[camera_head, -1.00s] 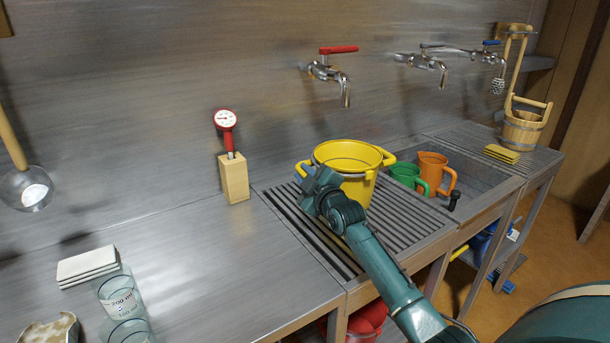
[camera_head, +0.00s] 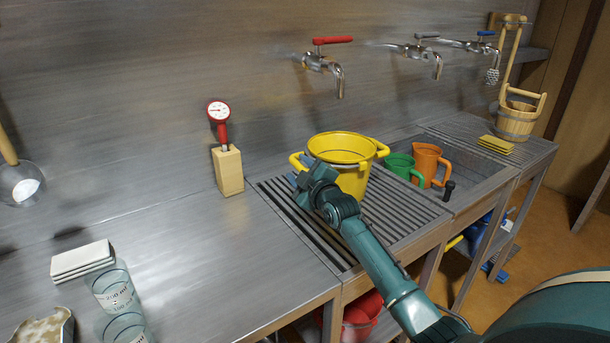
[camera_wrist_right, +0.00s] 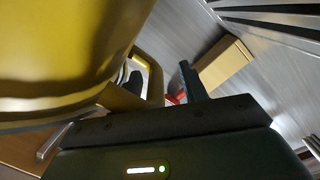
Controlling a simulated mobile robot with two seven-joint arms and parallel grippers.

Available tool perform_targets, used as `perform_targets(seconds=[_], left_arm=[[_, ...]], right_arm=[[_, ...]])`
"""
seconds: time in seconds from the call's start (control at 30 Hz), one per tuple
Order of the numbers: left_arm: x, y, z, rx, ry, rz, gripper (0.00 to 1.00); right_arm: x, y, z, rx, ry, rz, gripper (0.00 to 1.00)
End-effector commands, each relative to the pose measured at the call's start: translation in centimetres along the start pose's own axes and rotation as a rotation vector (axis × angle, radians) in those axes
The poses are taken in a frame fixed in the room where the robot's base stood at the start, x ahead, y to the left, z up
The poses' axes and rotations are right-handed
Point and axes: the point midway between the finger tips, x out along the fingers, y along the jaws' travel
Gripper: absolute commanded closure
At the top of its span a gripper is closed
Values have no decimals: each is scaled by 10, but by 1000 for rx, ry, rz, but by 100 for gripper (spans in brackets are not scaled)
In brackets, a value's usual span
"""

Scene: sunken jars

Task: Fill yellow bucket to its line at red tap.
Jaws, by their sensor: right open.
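The yellow bucket (camera_head: 352,182) stands upright on the slatted drainboard, in front of and below the red tap (camera_head: 318,63). The tap's red lever (camera_head: 332,40) lies sideways above its spout. The water level and the bucket's line cannot be made out. My right gripper (camera_head: 302,180) is at the bucket's left handle (camera_head: 297,160). In the right wrist view, the open fingers (camera_wrist_right: 163,84) are either side of part of the yellow handle loop (camera_wrist_right: 152,68), with the bucket wall (camera_wrist_right: 60,50) close on the left. Contact cannot be told. My left gripper is not in view.
A red thermometer (camera_head: 219,112) stands in a wooden block (camera_head: 228,172) left of the drainboard (camera_head: 300,232). Green (camera_head: 400,165) and orange (camera_head: 427,160) jugs stand in the sink at right. Glass jars (camera_head: 114,290) are at front left. The counter between is clear.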

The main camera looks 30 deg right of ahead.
Motion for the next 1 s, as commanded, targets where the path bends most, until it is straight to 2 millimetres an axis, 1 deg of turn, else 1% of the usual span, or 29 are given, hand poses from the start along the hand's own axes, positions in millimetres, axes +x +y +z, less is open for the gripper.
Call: perform_targets(seconds=[0.07, 0.17, 0.27, 0.5, 0.63, 0.8, 1.0], left_arm=[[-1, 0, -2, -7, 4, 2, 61], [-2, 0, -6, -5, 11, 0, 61], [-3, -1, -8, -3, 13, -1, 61], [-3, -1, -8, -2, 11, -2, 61], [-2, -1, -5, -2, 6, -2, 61], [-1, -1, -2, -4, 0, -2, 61], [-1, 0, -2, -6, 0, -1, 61]], right_arm=[[-4, 0, 0, -1, 1, 1, 57], [-16, 0, 0, -2, 2, 1, 57], [-34, 0, 0, -4, 1, 1, 57], [-87, 0, 0, -4, 1, 0, 57], [-111, 0, 0, -4, 1, 0, 57], [-128, 0, 0, -2, 0, 1, 57], [-132, 1, 0, -2, 1, 2, 57]])
